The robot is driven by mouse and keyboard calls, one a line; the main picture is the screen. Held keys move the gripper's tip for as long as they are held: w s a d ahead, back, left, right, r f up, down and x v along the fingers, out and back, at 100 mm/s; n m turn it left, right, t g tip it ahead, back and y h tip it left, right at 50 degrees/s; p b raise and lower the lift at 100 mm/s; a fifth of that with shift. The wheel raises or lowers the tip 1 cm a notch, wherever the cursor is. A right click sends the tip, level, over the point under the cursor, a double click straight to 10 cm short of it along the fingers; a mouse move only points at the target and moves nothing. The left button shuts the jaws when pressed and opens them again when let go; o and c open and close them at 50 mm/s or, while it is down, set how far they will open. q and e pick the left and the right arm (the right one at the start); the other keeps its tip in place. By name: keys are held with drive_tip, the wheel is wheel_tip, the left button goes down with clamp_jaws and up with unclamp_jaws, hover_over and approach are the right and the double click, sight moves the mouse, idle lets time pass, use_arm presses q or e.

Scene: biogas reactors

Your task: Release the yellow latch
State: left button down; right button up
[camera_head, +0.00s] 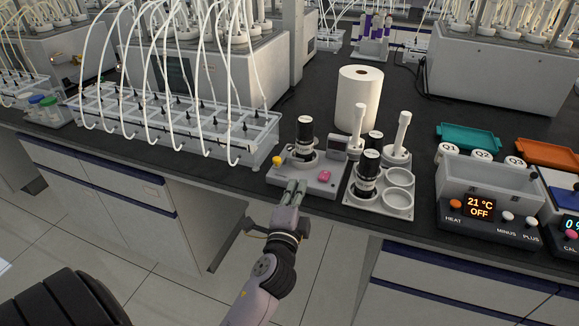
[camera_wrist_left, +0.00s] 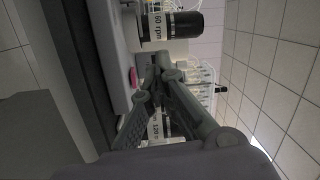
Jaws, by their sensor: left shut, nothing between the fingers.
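A small yellow knob (camera_head: 277,160), which looks like the yellow latch, sits on the left end of a low grey device (camera_head: 310,185) at the bench's front edge. A black cylindrical unit (camera_head: 305,132) stands upright on this device, and a pink button (camera_head: 325,175) is at its front right. My left gripper (camera_head: 291,186) is shut and empty at the device's front edge, below and right of the yellow knob. In the left wrist view its fingertips (camera_wrist_left: 158,58) are together beside the pink button (camera_wrist_left: 133,77); I cannot make out the yellow knob there. My right gripper is not in view.
Right of the device, a grey tray (camera_head: 379,212) holds a black unit and round cups. A white roll (camera_head: 358,98) stands behind. A rack with looping white tubes (camera_head: 170,125) is at left. A heater box (camera_head: 480,222) showing 21 °C OFF is at right.

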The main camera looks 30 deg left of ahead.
use_arm(q)
drive_tip(key=shift+w, duration=0.15)
drive_tip(key=p+x, duration=0.1)
drive_tip(key=x, duration=0.9)
drive_tip(key=shift+w+p, duration=0.1)
drive_tip(key=shift+p, duration=0.25)
drive_tip(key=s+a, duration=0.2)
drive_tip(key=shift+s+a+f+p, duration=0.3)
drive_tip(key=shift+s+p, duration=0.1)
drive_tip(key=shift+s+a, duration=0.15)
drive_tip(key=shift+f, duration=0.1)
